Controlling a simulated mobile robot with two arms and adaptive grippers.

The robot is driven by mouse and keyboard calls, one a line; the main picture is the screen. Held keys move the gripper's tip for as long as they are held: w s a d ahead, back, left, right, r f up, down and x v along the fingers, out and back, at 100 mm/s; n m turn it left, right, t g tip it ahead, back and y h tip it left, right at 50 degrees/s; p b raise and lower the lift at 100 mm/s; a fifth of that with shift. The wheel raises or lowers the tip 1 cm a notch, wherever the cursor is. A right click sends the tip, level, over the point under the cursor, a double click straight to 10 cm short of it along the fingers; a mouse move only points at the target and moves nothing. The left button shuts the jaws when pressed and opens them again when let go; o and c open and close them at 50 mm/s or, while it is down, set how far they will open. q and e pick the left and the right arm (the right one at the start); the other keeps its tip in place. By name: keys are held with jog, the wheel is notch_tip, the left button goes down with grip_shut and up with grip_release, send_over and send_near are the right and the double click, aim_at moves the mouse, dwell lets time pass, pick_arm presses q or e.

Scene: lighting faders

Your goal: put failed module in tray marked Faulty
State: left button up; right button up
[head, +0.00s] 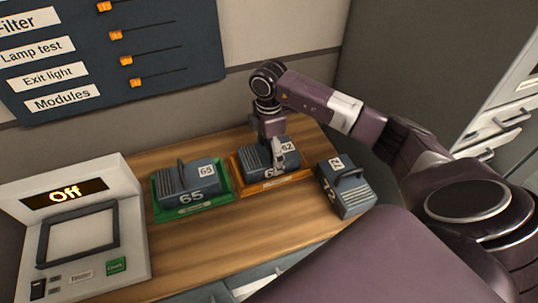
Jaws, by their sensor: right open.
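Module 65 (188,180), dark grey-blue with a handle, sits in a green tray (228,197). Module 62 (255,158) sits in an orange tray (303,175) to its right. Module 72 (350,193) stands on the bare table at the right, turned at an angle. My right gripper (279,158) points down at module 62, open, with its fingers near the handle. It partly hides the module, and I cannot tell whether it touches. The writing on the tray fronts is too small to read. My left gripper is out of view.
A tester (100,262) with a display reading "Off" and an empty-looking framed bay stands at the left of the wooden table (245,225). A wall panel (110,60) carries labels and orange sliders. The front middle of the table is clear. Drawers (503,125) are at right.

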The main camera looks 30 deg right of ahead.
notch_tip(320, 180, up, 10)
jog(key=shift+w+f+b, duration=0.1)
jog(key=shift+b, duration=1)
jog(key=shift+r, duration=0.7)
